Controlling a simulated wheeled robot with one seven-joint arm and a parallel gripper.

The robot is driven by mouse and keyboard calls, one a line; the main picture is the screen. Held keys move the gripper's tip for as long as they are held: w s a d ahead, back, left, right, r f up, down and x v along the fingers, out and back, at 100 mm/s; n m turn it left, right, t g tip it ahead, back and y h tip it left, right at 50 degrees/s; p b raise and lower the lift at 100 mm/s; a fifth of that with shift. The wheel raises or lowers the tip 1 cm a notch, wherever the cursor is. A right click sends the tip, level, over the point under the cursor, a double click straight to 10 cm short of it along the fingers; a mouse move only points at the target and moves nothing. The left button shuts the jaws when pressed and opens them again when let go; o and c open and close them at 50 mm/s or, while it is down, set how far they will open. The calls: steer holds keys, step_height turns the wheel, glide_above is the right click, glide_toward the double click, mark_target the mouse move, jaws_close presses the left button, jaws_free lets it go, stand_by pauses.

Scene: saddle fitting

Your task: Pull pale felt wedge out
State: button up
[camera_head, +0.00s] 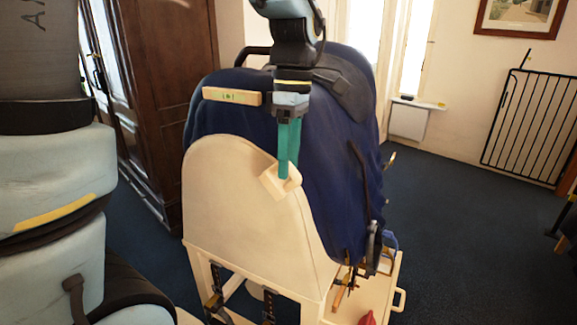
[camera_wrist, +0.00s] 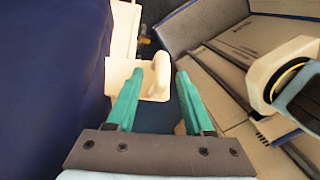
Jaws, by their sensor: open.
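A pale, blocky piece (camera_head: 272,185), which looks like the felt wedge, shows at the upper right edge of the cream rounded form (camera_head: 235,190) in the head view. In the wrist view a cream piece with a raised rounded grip (camera_wrist: 160,78) lies between and beyond my fingertips; it looks like the same wedge. My gripper (camera_head: 288,172) points down, with its teal fingertips at the wedge. In the wrist view my gripper (camera_wrist: 160,76) is open, with a clear gap between its fingers. Whether a finger touches the wedge I cannot tell. The fingers hide part of it.
Dark blue cloth (camera_head: 335,185) drapes the form, with a dark saddle (camera_head: 345,90) on top. A small wooden bar (camera_head: 232,96) is at the upper left of the form. A cream base with a side handle (camera_head: 400,298) stands below. Cardboard (camera_wrist: 225,65) shows in the wrist view.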

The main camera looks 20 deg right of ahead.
step_height(320, 180, up, 9)
steer(key=w+b, duration=0.1)
steer(key=shift+d+r, duration=0.15)
steer(key=shift+d, duration=0.25)
steer(key=w+a+f+m+t+h, duration=0.1)
steer(key=w+a+f+m+t, duration=0.1)
steer(key=a+f+m, duration=0.9)
steer(key=w+a+f, duration=0.1)
steer(key=a+f, duration=0.8)
steer(key=a, duration=0.3)
steer(key=shift+f+m+t, duration=0.2)
steer(key=shift+m+t, duration=0.2)
